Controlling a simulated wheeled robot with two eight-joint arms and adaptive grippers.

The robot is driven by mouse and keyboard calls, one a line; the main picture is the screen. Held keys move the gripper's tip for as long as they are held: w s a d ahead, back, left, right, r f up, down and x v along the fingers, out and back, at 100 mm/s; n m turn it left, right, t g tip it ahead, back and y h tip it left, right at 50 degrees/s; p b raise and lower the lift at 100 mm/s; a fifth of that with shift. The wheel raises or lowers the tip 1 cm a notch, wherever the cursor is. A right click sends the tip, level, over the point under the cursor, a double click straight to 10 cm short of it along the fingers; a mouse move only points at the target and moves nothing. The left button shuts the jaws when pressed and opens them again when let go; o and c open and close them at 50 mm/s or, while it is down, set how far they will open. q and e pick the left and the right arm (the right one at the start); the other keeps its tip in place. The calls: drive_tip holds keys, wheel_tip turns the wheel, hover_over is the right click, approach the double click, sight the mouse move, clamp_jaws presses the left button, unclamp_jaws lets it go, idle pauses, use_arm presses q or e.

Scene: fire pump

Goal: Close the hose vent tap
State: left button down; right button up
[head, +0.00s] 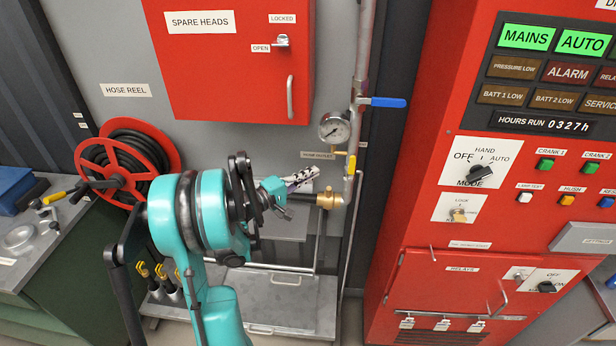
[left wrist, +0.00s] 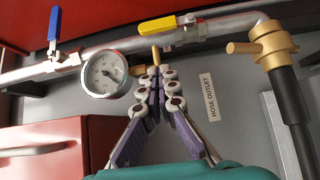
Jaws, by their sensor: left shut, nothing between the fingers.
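The pipe to the right of the hose outlet label carries a yellow lever (head: 351,165) lying along it; the lever also shows in the left wrist view (left wrist: 170,25). A small brass stem (left wrist: 156,54) stands just beyond my fingertips; I cannot tell if they touch it. A brass coupling (head: 328,197) at the pipe's lower end shows in the left wrist view (left wrist: 272,47) with a brass side handle (left wrist: 243,47). No label marks which is the vent tap. My left gripper (head: 314,174) is shut and empty, its tips (left wrist: 157,70) together. My right gripper is not in view.
A pressure gauge (head: 334,127) and a blue lever (head: 385,101), standing across the pipe, are above. A red spare heads cabinet (head: 235,75) hangs above left. A red hose reel (head: 125,170) is at left, a red control panel (head: 475,225) at right.

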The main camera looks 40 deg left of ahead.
sight(351, 169)
use_arm(q)
drive_tip(key=w+d, duration=0.4)
drive_tip(key=w, duration=0.4)
drive_tip(key=shift+d, duration=0.4)
